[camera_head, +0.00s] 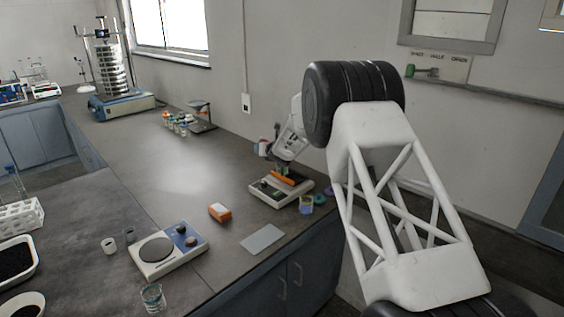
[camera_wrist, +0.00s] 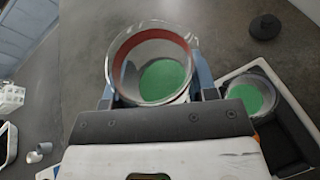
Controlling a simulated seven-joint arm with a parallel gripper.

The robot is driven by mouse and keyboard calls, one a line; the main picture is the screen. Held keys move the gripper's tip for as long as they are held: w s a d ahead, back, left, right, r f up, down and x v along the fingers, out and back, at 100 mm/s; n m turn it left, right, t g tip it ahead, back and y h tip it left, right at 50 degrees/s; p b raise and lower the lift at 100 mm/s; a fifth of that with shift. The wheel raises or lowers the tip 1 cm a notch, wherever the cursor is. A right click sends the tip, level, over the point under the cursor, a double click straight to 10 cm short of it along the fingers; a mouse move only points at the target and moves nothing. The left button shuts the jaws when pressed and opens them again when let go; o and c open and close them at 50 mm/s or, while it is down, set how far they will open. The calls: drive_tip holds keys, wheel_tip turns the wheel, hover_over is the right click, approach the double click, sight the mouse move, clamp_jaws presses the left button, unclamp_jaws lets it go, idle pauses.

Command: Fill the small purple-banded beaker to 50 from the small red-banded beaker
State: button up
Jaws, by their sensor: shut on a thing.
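In the wrist view a clear beaker with a red band (camera_wrist: 119,62) sits between the two fingers of my gripper (camera_wrist: 156,86), which is shut on it. Green material lies in its bottom. A second clear beaker (camera_wrist: 236,84) with green material stands to the right, at a dark-topped device with a pale rim. In the head view my gripper is above the small balance (camera_head: 266,192), and the held beaker is hard to make out.
The sieve shaker (camera_head: 122,103) stands at the back left.

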drive_tip(key=shift+a, duration=0.2)
drive_tip(key=shift+s+a+f+n, duration=0.1)
drive_tip(key=shift+f+n, duration=0.2)
drive_tip(key=shift+n+h, duration=0.6)
drive_tip(key=shift+n, duration=0.1)
drive_tip(key=shift+s+a+f, duration=0.1)
drive_tip(key=shift+a+f, duration=0.05)
drive_tip(key=shift+f, duration=1.1)
drive_tip(key=shift+w+a+f, duration=0.1)
drive_tip(key=shift+a+f, duration=0.05)
drive_tip(key=shift+f, duration=1.05)
drive_tip(key=shift+s+a+f, duration=0.1)
drive_tip(key=shift+a+f, duration=0.05)
drive_tip(key=shift+f, duration=1.1)
drive_tip(key=shift+s, duration=0.1)
